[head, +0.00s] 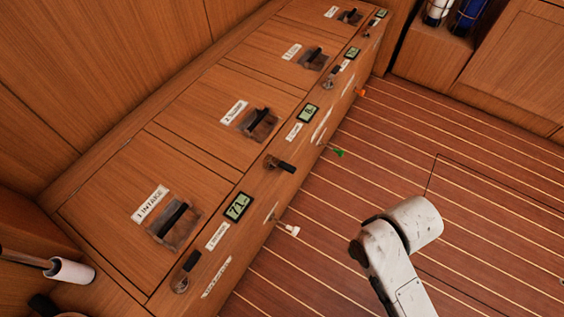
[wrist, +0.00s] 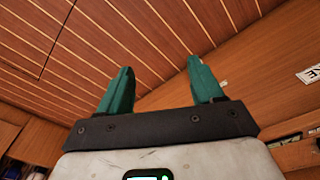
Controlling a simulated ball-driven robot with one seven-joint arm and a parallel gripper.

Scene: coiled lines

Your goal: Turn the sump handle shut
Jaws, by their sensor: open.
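Several black handles sit in metal recesses on top of the wooden locker, one by each lid; the nearest handle (head: 172,220) is beside a label (head: 150,203) reading 1 INTAKE. More black-gripped handles sit along the front edge: a near one (head: 190,262), a middle one (head: 280,163) and a farther one (head: 330,78). I cannot read which label says sump. My gripper (wrist: 160,75) shows only in the wrist view, its two teal fingers apart and nothing between them. It points toward the plank floor and locker side, with no handle between the fingers.
Small displays (head: 238,206) line the locker's front edge. White, green and orange tabs (head: 338,152) stick out from its face. The striped floor (head: 470,170) is open to the right. Bottles (head: 437,12) stand at the back right. A white-gripped rod (head: 70,271) is at lower left.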

